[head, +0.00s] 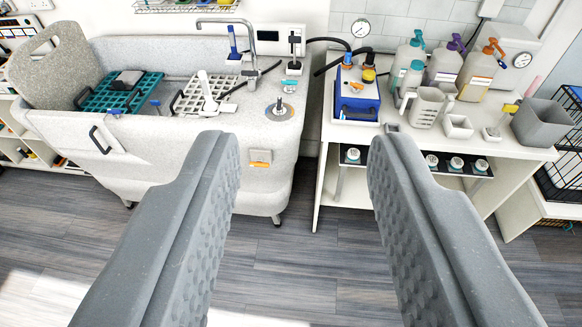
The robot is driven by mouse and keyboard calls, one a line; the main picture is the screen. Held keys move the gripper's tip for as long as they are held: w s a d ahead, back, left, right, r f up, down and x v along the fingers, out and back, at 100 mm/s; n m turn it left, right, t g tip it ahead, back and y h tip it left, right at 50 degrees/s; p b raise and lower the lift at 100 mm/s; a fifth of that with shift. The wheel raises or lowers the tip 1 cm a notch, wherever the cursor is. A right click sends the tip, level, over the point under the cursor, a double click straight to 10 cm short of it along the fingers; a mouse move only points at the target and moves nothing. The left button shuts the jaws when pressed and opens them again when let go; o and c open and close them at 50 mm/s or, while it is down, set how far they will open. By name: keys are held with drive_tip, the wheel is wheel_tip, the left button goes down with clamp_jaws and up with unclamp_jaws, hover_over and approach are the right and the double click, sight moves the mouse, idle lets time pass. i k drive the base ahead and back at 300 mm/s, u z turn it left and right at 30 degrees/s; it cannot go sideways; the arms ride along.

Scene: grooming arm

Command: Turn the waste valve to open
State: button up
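My gripper (302,150) is open and empty, its two grey textured fingers wide apart in the foreground. Beyond it stands a speckled grey grooming tub (150,150). A small orange lever on a pale plate (260,160) sits on the tub's front face, right of the left fingertip; it may be the waste valve, but no label is readable. A round metal dial (279,112) with a blue knob sits on the tub's right deck, above the lever. The gripper appears apart from both. The lever's exact position is too small to tell.
A white table (400,140) on the right holds a blue pump box (357,95), pump bottles (445,62), a measuring jug (426,106) and a grey bin (541,123). A wire crate (565,165) stands at far right. The wood-look floor (300,270) ahead is clear.

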sight(259, 162)
drive_tip(key=z, duration=0.1)
drive_tip(key=i, duration=1)
drive_tip(key=u, duration=0.05)
